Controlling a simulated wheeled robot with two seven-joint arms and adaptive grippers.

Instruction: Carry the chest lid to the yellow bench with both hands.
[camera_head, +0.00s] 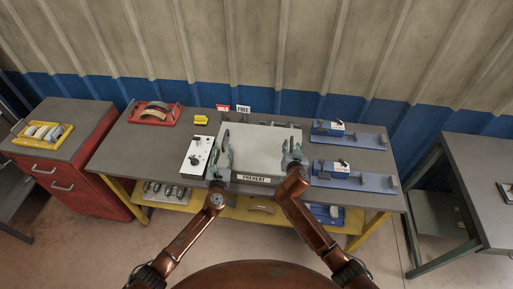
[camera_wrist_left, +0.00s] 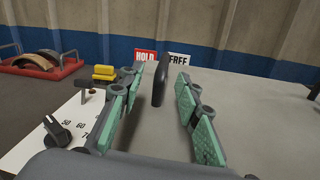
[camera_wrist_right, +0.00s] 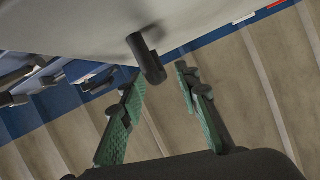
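The chest lid (camera_head: 262,146) is a pale grey panel on the chest marked PREHEAT (camera_head: 254,179), at the middle of the yellow-framed bench (camera_head: 130,163). My left gripper (camera_head: 222,151) is at the lid's left side. In the left wrist view its green-padded fingers are open, with a dark upright handle (camera_wrist_left: 161,80) between and beyond them. My right gripper (camera_head: 292,154) is at the lid's right side. In the right wrist view it is open, with a dark handle (camera_wrist_right: 147,60) near its fingertips, toward the left finger. Neither gripper visibly closes on a handle.
A white control box (camera_head: 198,156) with a knob stands left of the chest. Blue fixtures (camera_head: 353,177) lie to the right. A red tray (camera_head: 155,114) and HOLD and FREE signs (camera_head: 233,108) are behind. A green-legged bench (camera_head: 480,180) stands across a floor gap at right.

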